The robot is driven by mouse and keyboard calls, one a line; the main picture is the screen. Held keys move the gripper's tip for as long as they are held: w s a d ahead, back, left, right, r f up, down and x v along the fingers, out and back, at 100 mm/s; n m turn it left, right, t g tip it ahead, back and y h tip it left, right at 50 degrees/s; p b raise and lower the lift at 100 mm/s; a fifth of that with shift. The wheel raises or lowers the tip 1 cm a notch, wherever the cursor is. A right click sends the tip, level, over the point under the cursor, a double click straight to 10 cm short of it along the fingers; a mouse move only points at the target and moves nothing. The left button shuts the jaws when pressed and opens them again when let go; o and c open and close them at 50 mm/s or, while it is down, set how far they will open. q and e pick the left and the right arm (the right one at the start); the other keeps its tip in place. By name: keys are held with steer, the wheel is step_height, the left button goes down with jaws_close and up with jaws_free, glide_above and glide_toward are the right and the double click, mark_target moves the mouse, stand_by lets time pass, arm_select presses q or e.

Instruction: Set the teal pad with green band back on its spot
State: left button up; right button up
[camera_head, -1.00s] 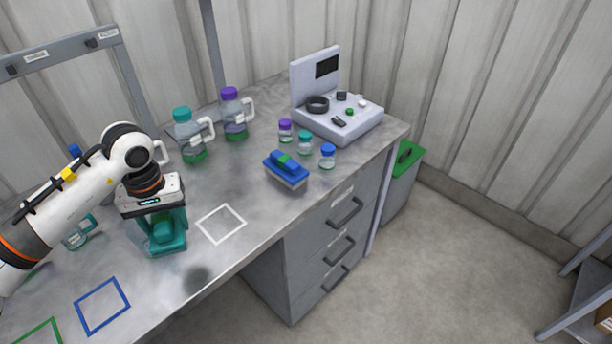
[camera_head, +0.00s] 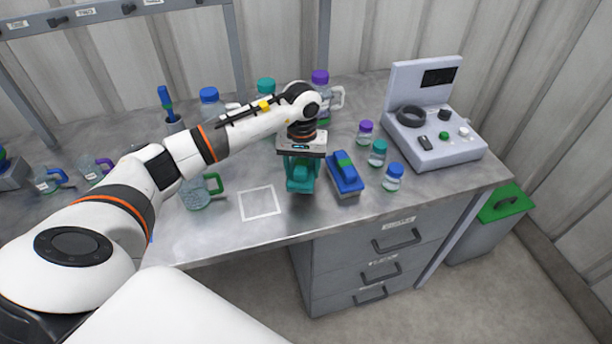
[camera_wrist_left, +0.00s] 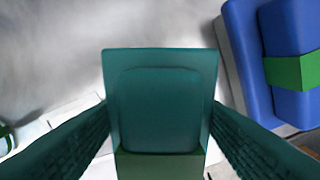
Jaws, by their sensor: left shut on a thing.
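My left gripper (camera_head: 301,188) is shut on the teal pad (camera_wrist_left: 160,108), which sits between its two teal fingers in the left wrist view. A darker green strip (camera_wrist_left: 160,167) shows at the pad's lower edge. In the head view, gripper and pad are over the bench, just left of a blue pad with a green band (camera_head: 346,173) on a grey base. A white square outline (camera_head: 260,218) lies on the bench to the left and nearer the front edge. Whether the held pad touches the bench cannot be told. My right gripper is not in view.
Small jars with purple (camera_head: 366,126), teal (camera_head: 378,147) and blue (camera_head: 395,170) lids stand right of the blue pad. A grey device (camera_head: 440,150) is farther right. Lidded jugs stand behind my arm. A green-handled jug (camera_head: 196,194) stands left of the white outline.

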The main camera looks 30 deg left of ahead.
arm_select(q)
step_height(320, 180, down, 4)
steer(key=shift+d+r+p, duration=0.15)
steer(key=shift+p, duration=0.3)
steer(key=shift+f, duration=0.25)
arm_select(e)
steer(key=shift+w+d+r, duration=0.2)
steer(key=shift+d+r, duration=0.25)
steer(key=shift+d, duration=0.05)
arm_select(q)
steer(key=shift+f, duration=0.1)
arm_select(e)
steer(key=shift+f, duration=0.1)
arm_select(q)
steer(key=shift+f+b, duration=0.1)
steer(key=shift+b, duration=0.2)
steer(key=o, duration=1)
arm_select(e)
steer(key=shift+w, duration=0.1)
